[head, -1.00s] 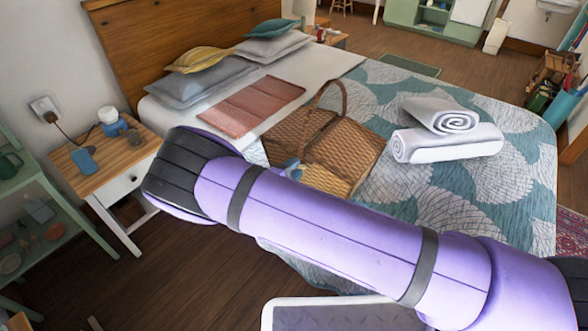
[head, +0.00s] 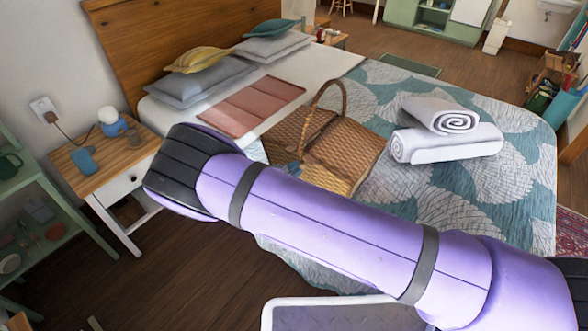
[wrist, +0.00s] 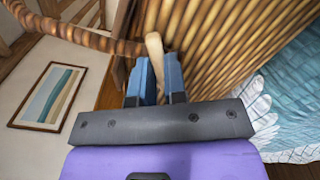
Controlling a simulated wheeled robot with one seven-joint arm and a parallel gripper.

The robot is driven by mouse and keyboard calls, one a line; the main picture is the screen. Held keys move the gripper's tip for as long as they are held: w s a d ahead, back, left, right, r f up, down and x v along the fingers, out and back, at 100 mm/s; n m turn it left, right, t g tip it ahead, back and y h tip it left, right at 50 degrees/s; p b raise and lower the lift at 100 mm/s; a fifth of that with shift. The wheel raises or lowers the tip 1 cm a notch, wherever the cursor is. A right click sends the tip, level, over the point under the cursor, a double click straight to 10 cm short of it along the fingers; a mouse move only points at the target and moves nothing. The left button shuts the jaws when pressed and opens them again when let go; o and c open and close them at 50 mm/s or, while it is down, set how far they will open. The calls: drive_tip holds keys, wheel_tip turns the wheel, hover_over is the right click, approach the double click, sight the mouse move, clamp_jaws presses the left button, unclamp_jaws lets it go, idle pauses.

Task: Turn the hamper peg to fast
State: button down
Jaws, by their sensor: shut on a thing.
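The wicker hamper (head: 350,150) stands on the bed with its arched handle upright. In the wrist view its ribbed wicker side (wrist: 225,45) fills the right and its handle (wrist: 75,35) crosses the upper left. The pale wooden peg (wrist: 154,46) stands out between the blue fingers of my gripper (wrist: 156,80), which are shut on it. The peg looks close to upright in that view, slightly tilted. Its lower part is hidden by the fingers. In the head view only a bit of the blue fingers (head: 293,168) shows by the hamper's near side; my arm hides the rest.
Rolled white towels (head: 447,130) lie right of the hamper on the patterned bedspread (head: 490,195). A folded pink cloth (head: 250,105) and pillows (head: 205,82) lie behind. A nightstand (head: 100,170) stands left of the bed. The floor (head: 180,260) in front is clear.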

drive_tip(key=n, duration=1.2)
drive_tip(key=shift+n, duration=0.4)
idle(0.3)
drive_tip(key=c, duration=1.2)
unclamp_jaws()
drive_tip(key=shift+o, duration=0.2)
drive_tip(key=shift+s, duration=0.1)
drive_tip(key=v, duration=1)
drive_tip(key=shift+s+a, duration=0.25)
drive_tip(key=shift+a, duration=0.05)
